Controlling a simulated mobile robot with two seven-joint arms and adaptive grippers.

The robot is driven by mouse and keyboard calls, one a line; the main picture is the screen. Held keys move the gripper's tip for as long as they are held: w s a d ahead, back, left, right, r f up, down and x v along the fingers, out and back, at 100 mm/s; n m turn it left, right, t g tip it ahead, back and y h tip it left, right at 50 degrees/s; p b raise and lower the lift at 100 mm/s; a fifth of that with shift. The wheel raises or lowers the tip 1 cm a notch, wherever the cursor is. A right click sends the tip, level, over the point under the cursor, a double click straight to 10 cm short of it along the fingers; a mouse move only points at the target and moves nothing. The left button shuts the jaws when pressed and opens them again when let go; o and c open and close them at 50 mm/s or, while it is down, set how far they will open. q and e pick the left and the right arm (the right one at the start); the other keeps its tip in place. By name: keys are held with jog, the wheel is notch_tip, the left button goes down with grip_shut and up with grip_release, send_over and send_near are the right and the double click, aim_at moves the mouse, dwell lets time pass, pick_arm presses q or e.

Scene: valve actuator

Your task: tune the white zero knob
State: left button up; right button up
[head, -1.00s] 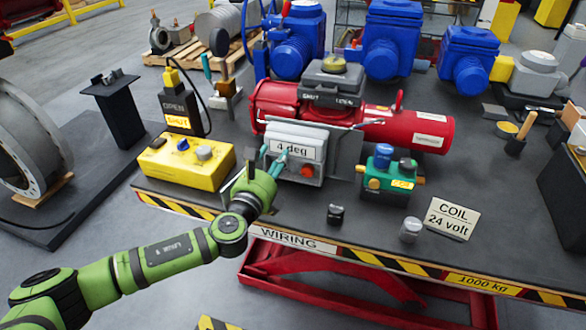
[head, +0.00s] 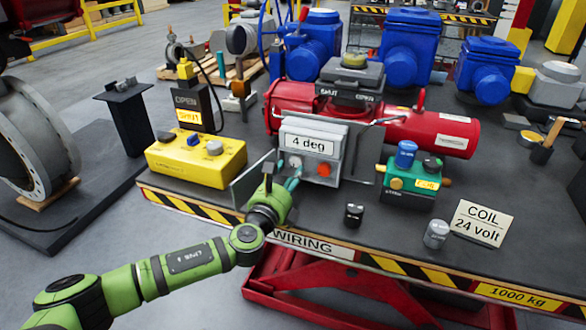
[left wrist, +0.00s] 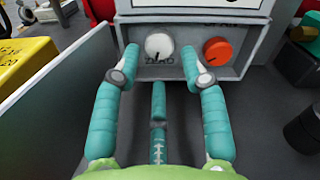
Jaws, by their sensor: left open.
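The white zero knob (left wrist: 159,47) is on the lower front of a grey box, above a "ZERO" label. It also shows in the head view (head: 295,162), partly behind the fingers. An orange knob (left wrist: 216,51) sits to its right and shows in the head view (head: 324,169). The grey box (head: 312,148) carries a "4 deg" sign. My left gripper (left wrist: 161,68) is open, with teal fingers. Its tips are at either side of the white knob and slightly below it, with gaps to the knob. My right gripper is not in view.
A grey plate (left wrist: 60,95) stands close on the left of my fingers. A yellow control box (head: 195,160) is further left. A green valve block (head: 410,182) and a small black knob (head: 354,214) are to the right. A red actuator (head: 440,135) lies behind.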

aim_at(296, 163)
pick_arm(q)
jog(key=shift+x, duration=1.9)
jog(key=c, duration=0.9)
jog(key=shift+o, duration=0.2)
jog(key=shift+f+n+b, duration=0.25)
jog(key=shift+n+b, duration=0.4)
jog(key=shift+n, duration=0.35)
jog(key=n, duration=0.3)
jog(key=shift+r+n+b, duration=0.15)
jog(key=shift+n+b, duration=0.15)
jog(key=shift+n, duration=0.1)
jog(key=o, duration=0.8)
jog(key=shift+o, duration=0.3)
